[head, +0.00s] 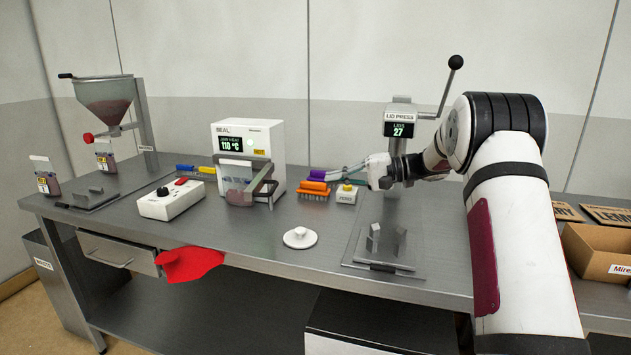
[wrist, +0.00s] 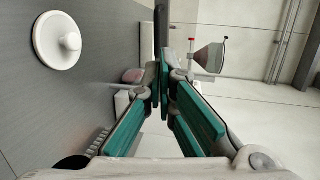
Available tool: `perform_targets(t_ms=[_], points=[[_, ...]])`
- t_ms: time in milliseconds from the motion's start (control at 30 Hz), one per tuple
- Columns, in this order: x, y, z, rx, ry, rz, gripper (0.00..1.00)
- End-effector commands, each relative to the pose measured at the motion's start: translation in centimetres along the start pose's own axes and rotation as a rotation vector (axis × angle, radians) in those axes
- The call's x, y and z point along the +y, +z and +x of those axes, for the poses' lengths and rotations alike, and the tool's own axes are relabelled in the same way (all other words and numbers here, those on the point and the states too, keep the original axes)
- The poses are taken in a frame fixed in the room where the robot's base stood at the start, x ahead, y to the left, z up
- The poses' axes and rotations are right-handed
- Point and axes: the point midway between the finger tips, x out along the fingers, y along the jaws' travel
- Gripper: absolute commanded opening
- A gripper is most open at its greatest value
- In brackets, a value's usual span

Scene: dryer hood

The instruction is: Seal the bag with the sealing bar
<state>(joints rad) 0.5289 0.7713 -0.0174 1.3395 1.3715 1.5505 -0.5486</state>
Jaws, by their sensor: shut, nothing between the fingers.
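The white sealing machine (head: 276,135), marked SEAL, reads 110 °C and stands on the bench left of centre in the head view. A clear bag (head: 238,174) with pinkish contents sits at its front. The metal sealing bar (head: 266,186) reaches out at the machine's front right, beside the bag; I cannot tell whether it touches the bag. My gripper (head: 338,173) is in the air to the right of the machine, pointing left, apart from the bar. In the wrist view its green-padded fingers (wrist: 163,88) meet at the tips, shut and empty, and partly hide what lies beyond.
A white lid (head: 300,238) is in front, also in the wrist view (wrist: 58,40). A white control box (head: 170,199) stands left. The lid press (head: 400,118) stands behind my arm.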

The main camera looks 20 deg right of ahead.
Motion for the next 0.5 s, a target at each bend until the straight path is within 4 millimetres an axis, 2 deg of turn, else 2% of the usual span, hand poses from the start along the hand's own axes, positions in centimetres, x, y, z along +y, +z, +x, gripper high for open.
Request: perform_targets(t_ms=[500], points=[[0.0,0.2,9.8,-0.004,0.004,0.001,0.00]])
